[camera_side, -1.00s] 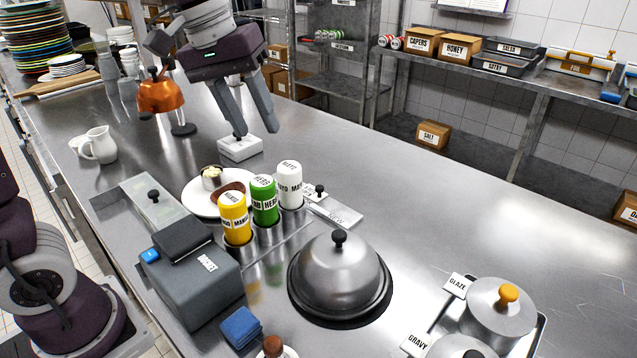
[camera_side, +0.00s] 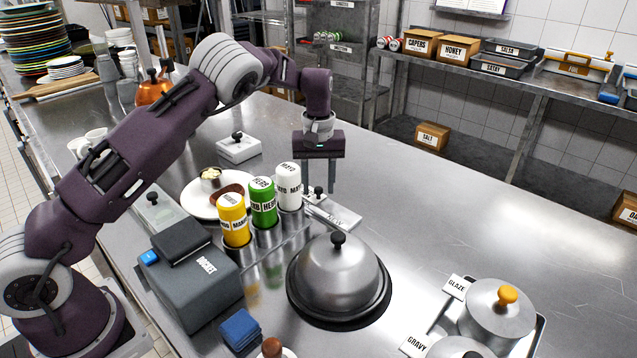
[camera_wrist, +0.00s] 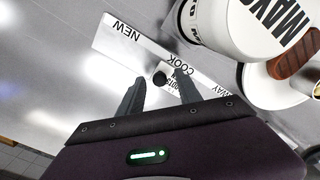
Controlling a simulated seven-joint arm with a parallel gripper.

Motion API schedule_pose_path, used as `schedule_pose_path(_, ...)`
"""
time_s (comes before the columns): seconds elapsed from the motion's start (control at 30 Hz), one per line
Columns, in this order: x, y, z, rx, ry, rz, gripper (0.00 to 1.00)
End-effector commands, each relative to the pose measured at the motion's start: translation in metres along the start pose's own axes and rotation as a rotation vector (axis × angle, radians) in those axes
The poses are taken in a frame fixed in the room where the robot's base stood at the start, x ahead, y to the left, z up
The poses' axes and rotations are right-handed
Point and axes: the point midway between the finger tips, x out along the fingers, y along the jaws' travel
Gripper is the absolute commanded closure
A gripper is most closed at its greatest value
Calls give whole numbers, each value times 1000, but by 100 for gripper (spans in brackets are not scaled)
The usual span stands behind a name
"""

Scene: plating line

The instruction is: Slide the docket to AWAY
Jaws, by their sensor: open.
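A flat white rail (camera_side: 340,213) lies on the counter beyond the sauce bottles. In the wrist view the rail (camera_wrist: 112,42) reads NEW, COOK and a partly covered word ending in "WAY". A small docket slider with a black knob (camera_wrist: 160,79) sits near COOK; its lettering is partly hidden. In the side view this knob (camera_side: 318,190) shows beside the white bottle. My gripper (camera_side: 318,188) is open, pointing down over the rail. In the wrist view its fingertips (camera_wrist: 159,78) stand on either side of the knob, with gaps; whether they touch it cannot be told.
Yellow (camera_side: 234,221), green (camera_side: 263,202) and white (camera_side: 288,187) bottles stand close to the rail. A steel dome (camera_side: 338,275) sits nearer the camera. A plate of food (camera_side: 196,203) and a grey DOCKET box (camera_side: 192,285) are to the left. The counter right of the rail is clear.

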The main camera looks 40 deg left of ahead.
Motion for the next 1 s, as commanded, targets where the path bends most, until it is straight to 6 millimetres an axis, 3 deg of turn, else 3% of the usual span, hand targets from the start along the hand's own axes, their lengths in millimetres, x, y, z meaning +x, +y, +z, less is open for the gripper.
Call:
schedule_pose_path(0.2,1,0,0,0,0,0,61)
schedule_pose_path(0.4,0,0,0,0,0,0,100)
schedule_pose_path(1.0,0,0,0,0,-1,0,100)
